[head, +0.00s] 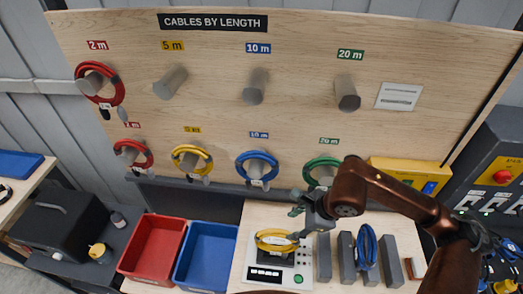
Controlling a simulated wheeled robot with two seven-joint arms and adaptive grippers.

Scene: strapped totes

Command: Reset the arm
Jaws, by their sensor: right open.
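My right arm (400,200) reaches in from the right, brown with a dark wrist. My right gripper (299,222) is open above the table, close to a coiled yellow cable (272,243). The coil lies on a white test device (255,274) with a green button. The gripper holds nothing that I can see. I cannot tell whether its lower finger touches the coil. My left gripper is not in view.
A wooden pegboard (215,85) holds red, yellow, blue and green coils, mostly on its lower pegs. Red (150,274) and blue (198,281) bins stand left of the device. Grey upright blocks and a blue coil (367,247) stand right. A yellow box (405,172) is behind my arm.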

